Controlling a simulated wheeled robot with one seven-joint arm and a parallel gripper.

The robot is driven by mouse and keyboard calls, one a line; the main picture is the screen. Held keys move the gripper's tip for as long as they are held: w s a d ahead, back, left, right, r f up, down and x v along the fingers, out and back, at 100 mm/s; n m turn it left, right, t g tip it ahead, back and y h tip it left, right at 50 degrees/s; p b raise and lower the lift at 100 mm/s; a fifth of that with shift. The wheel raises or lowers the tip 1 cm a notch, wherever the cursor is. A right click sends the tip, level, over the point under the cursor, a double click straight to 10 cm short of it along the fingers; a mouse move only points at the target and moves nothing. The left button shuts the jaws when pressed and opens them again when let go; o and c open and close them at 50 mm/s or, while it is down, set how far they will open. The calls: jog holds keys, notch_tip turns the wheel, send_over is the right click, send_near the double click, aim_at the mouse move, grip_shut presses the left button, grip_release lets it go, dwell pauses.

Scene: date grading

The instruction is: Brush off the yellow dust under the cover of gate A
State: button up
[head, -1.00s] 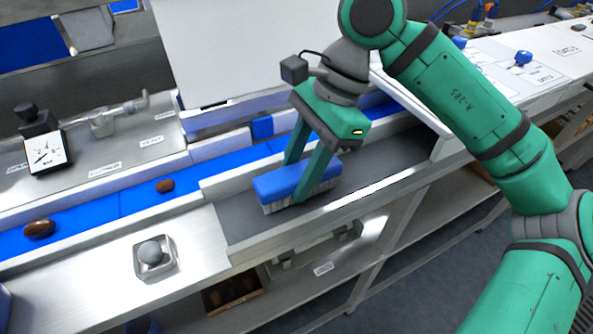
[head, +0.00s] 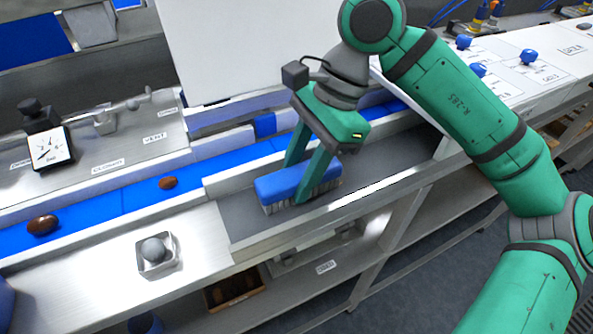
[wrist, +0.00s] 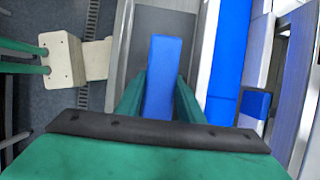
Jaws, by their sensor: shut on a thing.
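My gripper (head: 309,172) is shut on a brush with a blue block (head: 283,184) and pale bristles. The brush is bristles-down on or just above a dark grey strip (head: 395,158) beside the blue belt. In the wrist view the blue brush block (wrist: 163,75) lies between my two green fingers (wrist: 158,98). I see no yellow dust in either view. Which part is gate A, and its cover, I cannot tell; a large white panel (head: 235,45) stands raised behind the belt.
Two brown dates (head: 43,225) lie on the blue belt (head: 95,213) at the left. A dial gauge (head: 47,150) stands behind it. A grey knob in a square mount (head: 154,251) sits on the front steel ledge. Blue knobs (head: 528,56) stand on the white panel at right.

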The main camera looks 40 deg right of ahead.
aim_at(339, 160)
jog(key=shift+s+d, duration=0.1)
jog(key=shift+d, duration=0.15)
jog(key=shift+s+d, duration=0.2)
jog(key=shift+d, duration=0.35)
jog(key=shift+s+d, duration=0.15)
jog(key=shift+d, duration=0.4)
jog(key=shift+s+d+f, duration=0.1)
jog(key=shift+s+d, duration=0.1)
jog(key=shift+d, duration=1.25)
jog(key=shift+s+d, duration=0.25)
jog(key=shift+d, duration=0.45)
jog(key=shift+s+d, duration=0.25)
jog(key=shift+d, duration=0.4)
jog(key=shift+s+d+f, duration=0.1)
jog(key=shift+s+d, duration=0.05)
jog(key=shift+d, duration=0.5)
jog(key=shift+s+d, duration=0.15)
jog(key=shift+d, duration=0.45)
jog(key=shift+w+a, duration=0.3)
jog(key=shift+a, duration=0.45)
jog(key=shift+w+a, duration=0.25)
jog(key=shift+a, duration=0.45)
jog(key=shift+a, duration=1.25)
jog(key=shift+c, duration=0.3)
jog(key=shift+w+a, duration=0.25)
jog(key=shift+a, duration=0.5)
jog(key=shift+w+a, duration=0.25)
jog(key=shift+a, duration=0.45)
